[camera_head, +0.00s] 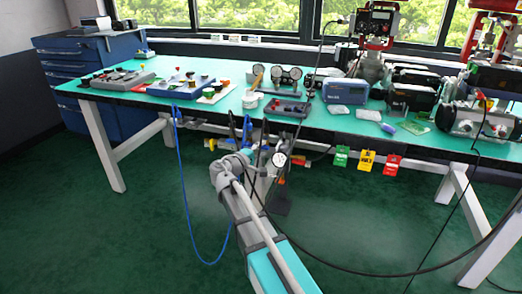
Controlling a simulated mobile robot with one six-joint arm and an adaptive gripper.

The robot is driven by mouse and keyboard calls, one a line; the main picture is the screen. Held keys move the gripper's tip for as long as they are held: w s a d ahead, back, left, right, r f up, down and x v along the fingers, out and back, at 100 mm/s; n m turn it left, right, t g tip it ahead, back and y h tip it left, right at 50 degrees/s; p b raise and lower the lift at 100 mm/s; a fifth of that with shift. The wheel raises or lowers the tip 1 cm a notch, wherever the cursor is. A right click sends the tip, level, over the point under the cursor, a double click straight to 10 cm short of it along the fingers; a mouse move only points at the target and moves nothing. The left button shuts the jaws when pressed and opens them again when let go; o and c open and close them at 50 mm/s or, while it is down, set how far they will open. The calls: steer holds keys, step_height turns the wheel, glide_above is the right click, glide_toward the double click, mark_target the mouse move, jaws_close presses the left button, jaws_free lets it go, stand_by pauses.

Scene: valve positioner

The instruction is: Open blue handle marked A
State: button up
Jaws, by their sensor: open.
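My arm reaches up from the bottom middle of the head view to the front edge of the workbench. Small valve parts sit below the edge around my wrist, including a yellow piece (212,144) to the left and a red piece (309,163) to the right. A round gauge (279,159) is just right of my wrist.
The green-topped workbench (130,99) carries trays, gauges and instruments. Green, yellow and red tags (366,160) hang from its front edge. A blue hose (186,200) and a black cable (345,268) hang in front. A blue drawer cabinet (75,62) stands left. The floor in front is mostly clear.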

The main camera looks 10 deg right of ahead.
jaws_close()
steer(key=shift+r+m+p, duration=0.1)
steer(key=shift+m+p, duration=0.2)
steer(key=shift+m, duration=0.1)
steer(key=m+y+p, duration=0.1)
steer(key=m+p, duration=0.1)
steer(key=shift+r+m+g, duration=0.15)
steer(key=shift+m+g, duration=0.15)
steer(key=shift+m, duration=0.1)
steer(key=m+y+p, duration=0.2)
steer(key=m, duration=0.1)
steer(key=shift+s+p, duration=0.1)
steer(key=shift+p, duration=0.3)
steer(key=m+y+p, duration=0.1)
steer(key=m, duration=0.1)
steer(key=m+y, duration=0.1)
steer(key=m, duration=0.1)
steer(key=shift+s+d+y+p, duration=0.1)
steer(key=shift+d+y+p, duration=0.1)
steer(key=shift+y+p, duration=0.2)
steer(key=m+t+y, duration=0.1)
steer(key=m, duration=0.2)
steer(key=shift+y, duration=0.4)
